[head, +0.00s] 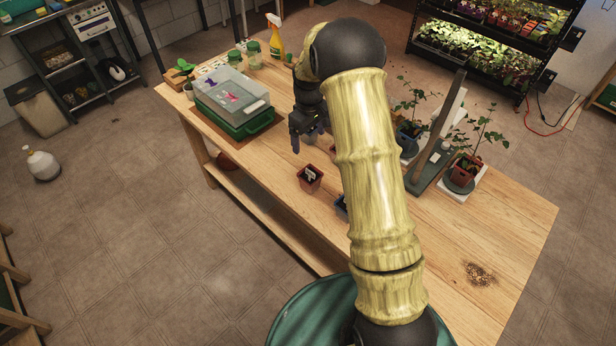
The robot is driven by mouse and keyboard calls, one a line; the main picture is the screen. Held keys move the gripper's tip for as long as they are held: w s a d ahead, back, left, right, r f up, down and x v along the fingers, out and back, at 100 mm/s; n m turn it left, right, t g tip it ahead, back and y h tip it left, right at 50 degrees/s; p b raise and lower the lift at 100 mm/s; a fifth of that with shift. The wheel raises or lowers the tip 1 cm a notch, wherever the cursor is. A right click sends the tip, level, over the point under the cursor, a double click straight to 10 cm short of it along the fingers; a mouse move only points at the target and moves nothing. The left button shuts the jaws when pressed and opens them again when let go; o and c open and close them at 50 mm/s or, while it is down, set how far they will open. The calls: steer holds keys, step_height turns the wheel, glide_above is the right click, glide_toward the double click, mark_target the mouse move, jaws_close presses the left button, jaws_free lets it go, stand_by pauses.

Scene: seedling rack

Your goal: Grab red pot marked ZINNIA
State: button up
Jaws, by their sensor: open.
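A small red pot (311,181) stands on the wooden table, with dark soil and a pale label on top. The lettering is too small to read. My gripper (308,146) is open and empty above the table, behind the red pot and apart from it. My arm hides part of another reddish pot (333,150) and most of a grey-blue pot (341,205). Another red pot (463,172) with a leafy plant stands on the right side of the table; no marking on it is readable.
A green bin with a clear lid (232,100) stands at the table's left end, near jars and a yellow spray bottle (275,38). Spilled soil (479,273) lies front right.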

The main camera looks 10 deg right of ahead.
steer(key=p, duration=0.4)
glide_above(310, 176)
step_height(310, 176, down, 12)
steer(key=shift+w+f, duration=0.1)
steer(key=shift+w, duration=0.05)
stand_by(0.3)
steer(key=shift+f+p, duration=0.55)
steer(key=shift+p, duration=0.15)
steer(key=shift+f+p, duration=0.9)
steer(key=shift+f, duration=1.15)
